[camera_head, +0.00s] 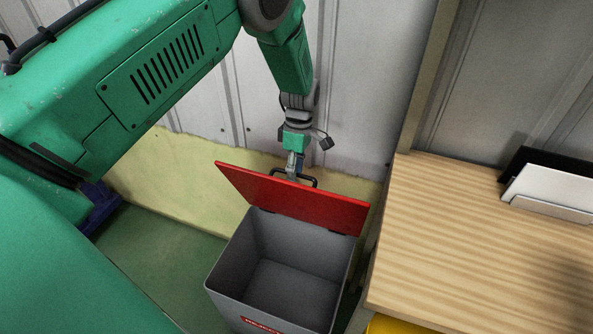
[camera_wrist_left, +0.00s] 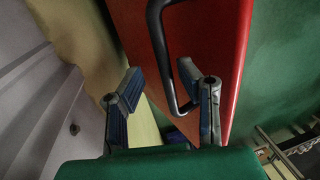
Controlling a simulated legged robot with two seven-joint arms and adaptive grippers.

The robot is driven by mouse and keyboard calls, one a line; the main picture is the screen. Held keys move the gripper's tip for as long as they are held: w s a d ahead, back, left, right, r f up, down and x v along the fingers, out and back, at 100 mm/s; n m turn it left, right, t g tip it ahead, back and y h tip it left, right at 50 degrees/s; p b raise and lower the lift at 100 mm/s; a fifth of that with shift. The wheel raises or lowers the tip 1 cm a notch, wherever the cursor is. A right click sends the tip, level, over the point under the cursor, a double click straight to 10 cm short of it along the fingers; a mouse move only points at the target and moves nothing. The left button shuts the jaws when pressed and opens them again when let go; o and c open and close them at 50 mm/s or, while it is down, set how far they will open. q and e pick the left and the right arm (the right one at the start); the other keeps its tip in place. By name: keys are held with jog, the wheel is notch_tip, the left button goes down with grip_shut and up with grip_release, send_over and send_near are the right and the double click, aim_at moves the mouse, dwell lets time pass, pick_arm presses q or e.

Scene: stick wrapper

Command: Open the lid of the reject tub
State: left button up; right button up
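The reject tub (camera_head: 228,278) is a grey open-topped bin with a red label on its front; its inside looks empty. Its red lid (camera_head: 300,200) stands raised, tilted up at the tub's back edge, with the opening uncovered. A black loop handle (camera_head: 309,180) sits on the lid's far face; the handle (camera_wrist_left: 161,50) and the red lid (camera_wrist_left: 215,40) also show in the left wrist view. My left gripper (camera_head: 293,164) is behind the lid at the handle. In the left wrist view, my left gripper (camera_wrist_left: 165,92) has its fingers apart, the right one close to the handle; contact is unclear. My right gripper is out of view.
A wooden table (camera_head: 470,240) stands right of the tub, with a black and white holder (camera_head: 548,190) on it. Something yellow (camera_head: 395,325) shows under its front edge. A corrugated wall (camera_head: 350,80) is close behind. Green floor (camera_head: 160,255) lies left of the tub.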

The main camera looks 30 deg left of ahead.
pick_arm(q)
notch_tip(320, 180, up, 9)
jog(key=shift+w, duration=0.25)
jog(key=shift+r, duration=0.1)
jog(key=shift+s, duration=0.1)
dwell(0.5)
